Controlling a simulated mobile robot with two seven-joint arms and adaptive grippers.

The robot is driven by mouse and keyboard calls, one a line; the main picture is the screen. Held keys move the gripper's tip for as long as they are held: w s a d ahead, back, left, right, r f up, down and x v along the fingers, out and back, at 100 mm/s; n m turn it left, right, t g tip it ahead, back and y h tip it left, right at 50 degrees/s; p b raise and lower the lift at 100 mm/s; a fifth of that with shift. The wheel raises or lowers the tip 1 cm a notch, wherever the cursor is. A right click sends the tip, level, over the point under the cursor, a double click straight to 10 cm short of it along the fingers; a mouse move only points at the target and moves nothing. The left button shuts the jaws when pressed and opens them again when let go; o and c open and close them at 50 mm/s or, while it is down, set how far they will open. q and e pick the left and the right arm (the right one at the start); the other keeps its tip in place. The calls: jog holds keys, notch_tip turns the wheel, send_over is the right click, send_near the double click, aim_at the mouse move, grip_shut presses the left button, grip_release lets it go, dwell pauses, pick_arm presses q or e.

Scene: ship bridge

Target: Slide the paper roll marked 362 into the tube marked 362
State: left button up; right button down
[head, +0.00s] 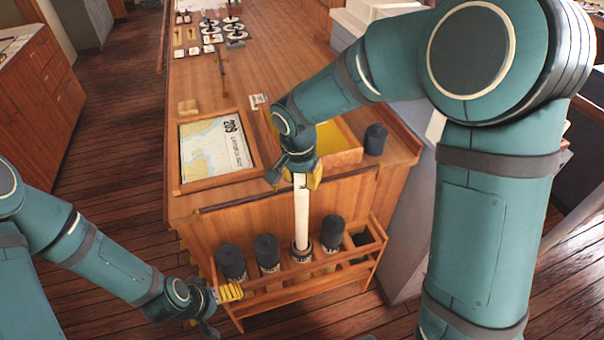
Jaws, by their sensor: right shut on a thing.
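A white paper roll (301,212) stands nearly upright at the front of the wooden cabinet. My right gripper (298,181) is shut on its upper end. The roll's lower end is at the mouth of a tube (302,254) in the wooden rack; I cannot tell how far it is inside. The numbers on roll and tube are not readable here. My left gripper (222,306) is low beside the rack's left end, apart from the roll; its jaw opening is unclear.
The rack (262,299) also holds dark-capped tubes (231,262), (267,252), (332,230). A dark cap (376,139) stands on the cabinet top, right of a yellow-bottomed tray (330,138). A framed chart (215,147) lies left. Small items fill the far end.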

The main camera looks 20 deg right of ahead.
jog(key=b, duration=0.3)
send_over(302, 235)
jog(key=w, duration=0.2)
jog(key=shift+d+f, duration=0.15)
jog(key=shift+f, duration=1.15)
jog(key=shift+d+f, duration=0.1)
jog(key=shift+f, duration=1.2)
notch_tip(302, 235, down, 8)
jog(key=b, duration=0.7)
notch_tip(302, 235, down, 8)
jog(key=b, duration=0.6)
jog(key=shift+r, duration=0.2)
pick_arm(q)
notch_tip(302, 235, down, 17)
jog(key=shift+s+d, duration=0.2)
jog(key=shift+s, duration=0.25)
pick_arm(e)
jog(key=shift+f, duration=1.3)
pick_arm(q)
jog(key=shift+r, duration=0.1)
pick_arm(e)
jog(key=shift+f, duration=0.1)
jog(key=shift+f, duration=0.65)
jog(key=shift+c, duration=0.3)
grip_release()
